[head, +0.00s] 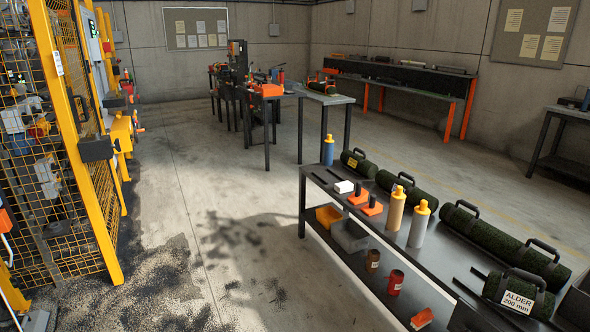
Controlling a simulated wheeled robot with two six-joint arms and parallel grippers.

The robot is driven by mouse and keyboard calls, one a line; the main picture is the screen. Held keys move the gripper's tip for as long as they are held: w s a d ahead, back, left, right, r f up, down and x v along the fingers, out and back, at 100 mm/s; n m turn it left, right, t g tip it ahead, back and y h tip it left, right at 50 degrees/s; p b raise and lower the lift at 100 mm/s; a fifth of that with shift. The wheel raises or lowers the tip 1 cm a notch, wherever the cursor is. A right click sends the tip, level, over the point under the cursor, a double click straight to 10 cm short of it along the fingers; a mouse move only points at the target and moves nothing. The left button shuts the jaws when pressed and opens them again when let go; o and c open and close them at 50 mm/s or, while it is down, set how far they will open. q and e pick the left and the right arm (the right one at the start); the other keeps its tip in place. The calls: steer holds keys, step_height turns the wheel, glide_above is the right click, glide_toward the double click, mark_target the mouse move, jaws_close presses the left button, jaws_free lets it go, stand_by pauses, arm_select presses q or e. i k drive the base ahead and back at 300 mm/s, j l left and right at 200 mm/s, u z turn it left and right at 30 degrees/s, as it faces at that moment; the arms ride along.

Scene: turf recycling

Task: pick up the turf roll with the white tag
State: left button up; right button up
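The turf roll with the white tag (518,281) is dark green and lies on the near end of the dark bench at lower right. Its tag reads "ALDER 200 mm" and it has a black carrying handle on top. Another green roll with a yellow tag (356,164) lies at the bench's far end. A roll with no tag in sight (402,186) and a long green roll with handles (492,236) lie between them. Neither of my grippers shows in the head view.
The bench (393,256) holds a blue bottle (328,152), a tan bottle (396,210), a pale bottle (418,228) and orange-based tools. Its lower shelf carries bins and cans. A yellow mesh cage (77,130) stands at left. Open floor (205,215) lies between.

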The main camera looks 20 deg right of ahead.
mark_target(522, 296)
steer(key=l, duration=0.7)
steer(key=k+l, duration=0.1)
steer(key=l, duration=0.6)
steer(key=k+l, duration=0.1)
steer(key=l, duration=0.6)
steer(key=l+u, duration=0.1)
steer(key=l, duration=0.6)
steer(key=k+l, duration=0.15)
steer(key=l, duration=1.25)
steer(key=k+l, duration=0.15)
steer(key=l, duration=0.55)
